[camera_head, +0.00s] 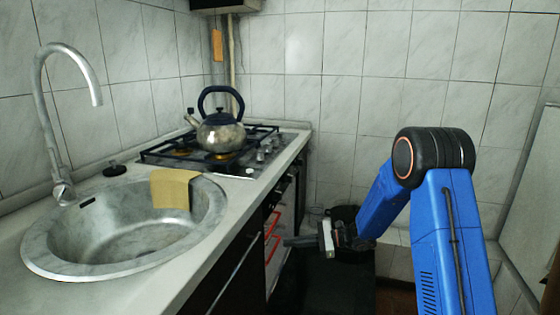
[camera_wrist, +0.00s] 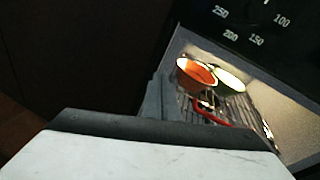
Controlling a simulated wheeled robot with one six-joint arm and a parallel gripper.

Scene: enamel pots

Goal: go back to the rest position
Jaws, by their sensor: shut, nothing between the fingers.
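My gripper (camera_head: 288,242) is shut and empty in the head view, in front of the stove's open side and low beside the counter. Its fingers (camera_wrist: 160,98) show dark and blurred in the wrist view. Beyond them an orange-red pot (camera_wrist: 195,75) and a green pot (camera_wrist: 229,80) with a pale inside stand side by side on a wire rack (camera_wrist: 244,110). The gripper is apart from both pots. A red curved bar (camera_wrist: 212,118) crosses the rack nearer to the fingers. My blue arm reaches in from the right.
A kettle (camera_head: 221,135) stands on the gas hob (camera_head: 165,152). A round sink (camera_head: 70,250) with a yellow cloth (camera_head: 173,188) on its rim and a tall tap (camera_head: 62,130) lie left. A tiled wall (camera_head: 370,60) closes the back. Open space lies between stove and arm.

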